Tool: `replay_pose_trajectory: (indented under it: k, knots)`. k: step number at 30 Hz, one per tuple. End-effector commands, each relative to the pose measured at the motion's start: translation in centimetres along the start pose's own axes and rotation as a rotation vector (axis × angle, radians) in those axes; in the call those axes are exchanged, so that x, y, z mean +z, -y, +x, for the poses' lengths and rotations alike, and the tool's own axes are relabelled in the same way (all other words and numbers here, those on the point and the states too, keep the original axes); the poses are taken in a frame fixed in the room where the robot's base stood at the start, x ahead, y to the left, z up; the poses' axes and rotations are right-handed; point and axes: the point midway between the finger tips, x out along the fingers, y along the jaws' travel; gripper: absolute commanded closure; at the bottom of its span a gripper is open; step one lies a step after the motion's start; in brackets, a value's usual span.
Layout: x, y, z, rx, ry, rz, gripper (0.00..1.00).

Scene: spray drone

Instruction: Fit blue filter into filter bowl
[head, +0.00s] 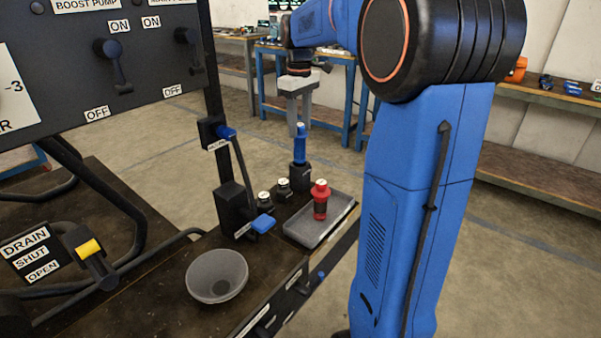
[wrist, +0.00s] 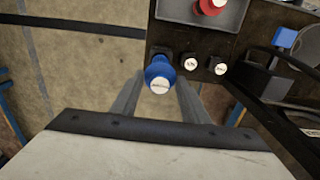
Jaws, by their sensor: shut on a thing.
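The blue filter (head: 300,148) stands upright at the far end of the dark bench. Its lower end is at a black square housing (head: 299,177), which looks like the filter bowl; how deep it sits in it I cannot tell. My gripper (head: 301,126) points down from above and is shut on the filter's upper part. In the wrist view the blue filter (wrist: 158,72) shows end-on, with a white round label, between the two grey fingers (wrist: 158,98). The black housing (wrist: 159,50) is partly hidden behind it.
A red filter (head: 320,201) stands in a grey tray (head: 340,233). Two small black posts with white labelled tops (head: 283,187) stand beside the housing. A blue-handled lever (head: 262,223) and a grey bowl (head: 217,279) are nearer. A switch panel (head: 75,60) rises at left.

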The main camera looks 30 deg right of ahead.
Motion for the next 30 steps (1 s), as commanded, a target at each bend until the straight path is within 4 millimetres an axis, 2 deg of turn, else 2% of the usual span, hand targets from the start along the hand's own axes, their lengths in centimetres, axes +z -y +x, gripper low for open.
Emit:
replay_pose_trajectory:
  k: [15,30]
  knots:
    - [0.0,0.0,-1.7,0.000,0.000,0.000,0.95]
    - [0.0,0.0,-2.3,0.000,0.000,0.000,0.95]
